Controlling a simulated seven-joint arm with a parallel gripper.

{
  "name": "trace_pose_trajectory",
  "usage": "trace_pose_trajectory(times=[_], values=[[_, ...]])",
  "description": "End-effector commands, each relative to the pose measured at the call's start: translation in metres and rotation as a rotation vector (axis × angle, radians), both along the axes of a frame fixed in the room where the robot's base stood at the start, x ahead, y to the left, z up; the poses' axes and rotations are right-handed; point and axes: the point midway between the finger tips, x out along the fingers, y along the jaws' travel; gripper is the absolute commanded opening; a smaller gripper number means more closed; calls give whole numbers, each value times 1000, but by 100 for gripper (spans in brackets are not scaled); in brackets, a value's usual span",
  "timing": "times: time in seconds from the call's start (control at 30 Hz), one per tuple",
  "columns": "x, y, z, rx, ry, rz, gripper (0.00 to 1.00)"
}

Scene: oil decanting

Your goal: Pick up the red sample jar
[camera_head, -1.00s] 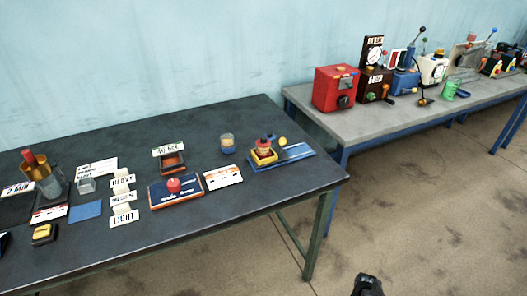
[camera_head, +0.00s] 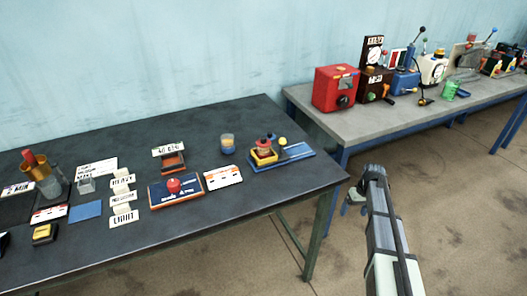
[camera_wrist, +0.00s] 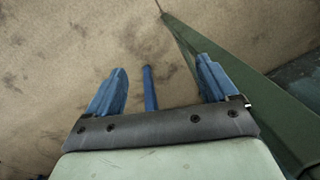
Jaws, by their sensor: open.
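My gripper (camera_head: 355,203) is at the right front corner of the dark table in the head view, over the floor and apart from the table objects. In the wrist view its two blue fingers (camera_wrist: 162,78) are spread, with nothing between them but floor and a blue bar behind. No object is plainly a red sample jar. The candidates are a small red-topped item (camera_head: 264,142) in a yellow holder, a red knob-like piece (camera_head: 173,185) on a blue board, and a red piece (camera_head: 28,157) at the brass vessel on the left.
A grey bench (camera_head: 340,127) with a red box (camera_head: 336,88) stands at the right. The table's front right is bare.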

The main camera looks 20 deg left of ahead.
Motion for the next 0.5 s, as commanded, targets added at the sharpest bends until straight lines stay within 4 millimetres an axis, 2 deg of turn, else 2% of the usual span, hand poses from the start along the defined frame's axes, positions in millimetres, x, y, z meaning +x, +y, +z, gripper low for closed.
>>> trace_pose_trajectory(times=[0.03,0.3,0.43,0.5], values=[[21,6,20,7,-23,17,86],[86,31,119,41,-118,103,86],[109,49,171,53,-161,161,86],[114,68,199,59,-181,213,86]])
